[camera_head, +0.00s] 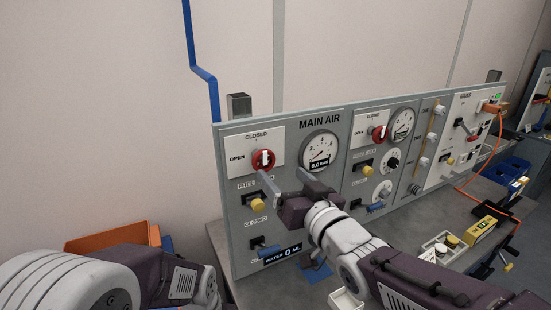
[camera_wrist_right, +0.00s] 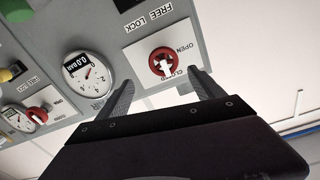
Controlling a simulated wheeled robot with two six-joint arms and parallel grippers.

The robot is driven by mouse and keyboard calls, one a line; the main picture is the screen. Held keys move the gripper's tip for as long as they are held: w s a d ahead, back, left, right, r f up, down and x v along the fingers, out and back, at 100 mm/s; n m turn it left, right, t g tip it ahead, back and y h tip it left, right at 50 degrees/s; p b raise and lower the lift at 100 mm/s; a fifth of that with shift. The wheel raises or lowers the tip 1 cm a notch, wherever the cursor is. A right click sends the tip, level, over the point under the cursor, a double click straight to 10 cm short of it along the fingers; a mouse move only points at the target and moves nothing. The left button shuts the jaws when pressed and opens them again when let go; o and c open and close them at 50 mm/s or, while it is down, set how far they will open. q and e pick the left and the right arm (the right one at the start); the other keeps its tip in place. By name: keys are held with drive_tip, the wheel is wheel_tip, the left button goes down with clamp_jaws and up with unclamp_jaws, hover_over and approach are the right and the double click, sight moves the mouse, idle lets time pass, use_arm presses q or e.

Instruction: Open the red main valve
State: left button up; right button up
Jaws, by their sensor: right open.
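The red main valve (camera_head: 263,160) is a round red knob with a white handle bar on the left part of the MAIN AIR panel (camera_head: 345,118). Its white bar stands roughly upright, toward CLOSED; OPEN is printed to its left. It also shows in the right wrist view (camera_wrist_right: 163,62), beyond the fingers. My right gripper (camera_head: 281,173) is open and empty, just below and right of the valve in the head view. In the right wrist view the gripper (camera_wrist_right: 162,80) has its fingers spread either side of the valve's position, with no visible contact. My left arm shows at lower left; its gripper is not visible.
A gauge (camera_head: 320,150) reading 0.0 bar is right of the valve. A yellow knob (camera_head: 257,204) and a blue-handled lever (camera_head: 270,252) lie below. A second, smaller red valve (camera_head: 379,132) is farther right. An orange bin (camera_head: 112,237) stands at left.

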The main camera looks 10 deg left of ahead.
sight(266, 162)
drive_tip(key=x, duration=0.2)
drive_tip(key=p+x, duration=0.1)
drive_tip(key=x, duration=0.2)
drive_tip(key=a+p+x, duration=0.1)
drive_tip(key=x, duration=0.2)
drive_tip(key=shift+s, duration=0.15)
drive_tip(key=shift+w+p, duration=0.3)
drive_tip(key=shift+w, duration=0.05)
use_arm(q)
drive_tip(key=r, duration=0.2)
drive_tip(key=shift+w+d+r, duration=0.1)
drive_tip(key=shift+d+r, duration=0.2)
drive_tip(key=shift+r, duration=0.05)
use_arm(e)
drive_tip(key=shift+s+a, duration=0.1)
drive_tip(key=c, duration=0.4)
use_arm(q)
drive_tip(key=shift+f, duration=0.1)
use_arm(e)
drive_tip(key=shift+f+n, duration=0.1)
drive_tip(key=shift+n, duration=0.2)
drive_tip(key=c, duration=1)
